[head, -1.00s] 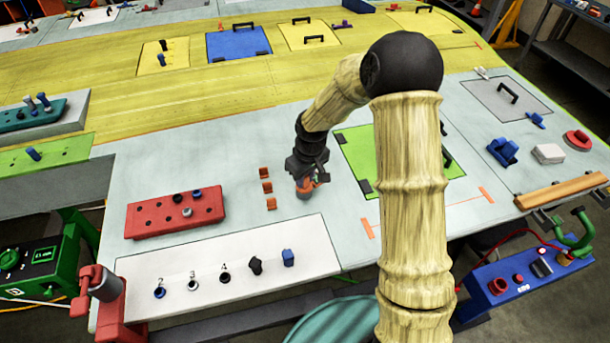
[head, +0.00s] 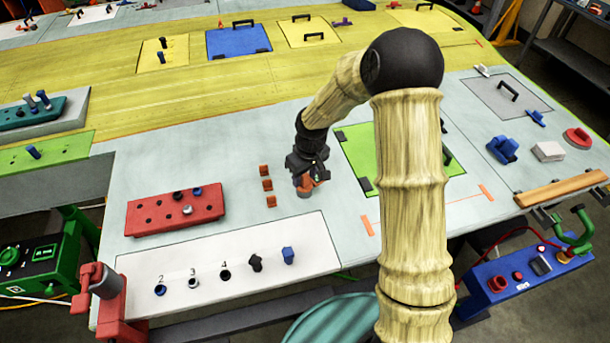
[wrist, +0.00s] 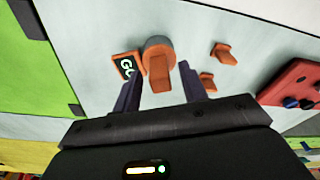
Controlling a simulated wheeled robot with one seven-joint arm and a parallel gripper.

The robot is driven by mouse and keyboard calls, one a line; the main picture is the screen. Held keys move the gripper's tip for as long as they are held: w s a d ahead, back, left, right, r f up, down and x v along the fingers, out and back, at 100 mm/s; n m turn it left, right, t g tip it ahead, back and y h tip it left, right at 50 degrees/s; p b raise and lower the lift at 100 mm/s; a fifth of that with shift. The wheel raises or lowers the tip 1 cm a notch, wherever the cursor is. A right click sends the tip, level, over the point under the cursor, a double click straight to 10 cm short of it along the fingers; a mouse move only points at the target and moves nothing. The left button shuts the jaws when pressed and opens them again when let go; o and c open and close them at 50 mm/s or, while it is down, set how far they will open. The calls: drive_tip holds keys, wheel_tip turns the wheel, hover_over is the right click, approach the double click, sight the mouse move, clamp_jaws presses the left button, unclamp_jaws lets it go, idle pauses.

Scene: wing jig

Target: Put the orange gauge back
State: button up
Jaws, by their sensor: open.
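The orange gauge (head: 304,190) stands on the pale grey table just below my gripper in the head view. My gripper (wrist: 160,78) is open, with one finger on each side of the orange bar. Contact between fingers and bar cannot be made out. In the head view my gripper (head: 306,172) hides the gauge's upper part.
Three small orange blocks (head: 266,186) stand in a row left of the gauge. A red block with holes (head: 165,220) and a white numbered board (head: 215,285) lie to the left and front. A green panel (head: 360,150) lies on the right, partly behind my arm.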

sight(309, 189)
wheel_tip(309, 189, up, 12)
drive_tip(key=s+b, duration=0.1)
drive_tip(key=b, duration=0.1)
drive_tip(key=shift+s+d+f+b, duration=0.2)
drive_tip(key=shift+d+f+b, duration=0.1)
drive_tip(key=shift+d, duration=0.15)
drive_tip(key=s+d+f+m, duration=0.1)
drive_tip(key=s+d+m, duration=0.1)
drive_tip(key=s, duration=0.4)
drive_tip(key=s+d+m, duration=0.2)
drive_tip(key=s+d, duration=0.2)
drive_tip(key=s, duration=0.2)
drive_tip(key=s+d+f+m+t, duration=0.1)
drive_tip(key=s+d+m, duration=0.1)
drive_tip(key=s+d, duration=0.2)
drive_tip(key=shift+s+f+m+h, duration=0.35)
drive_tip(key=shift+s+m+h, duration=0.05)
drive_tip(key=shift+s, duration=0.85)
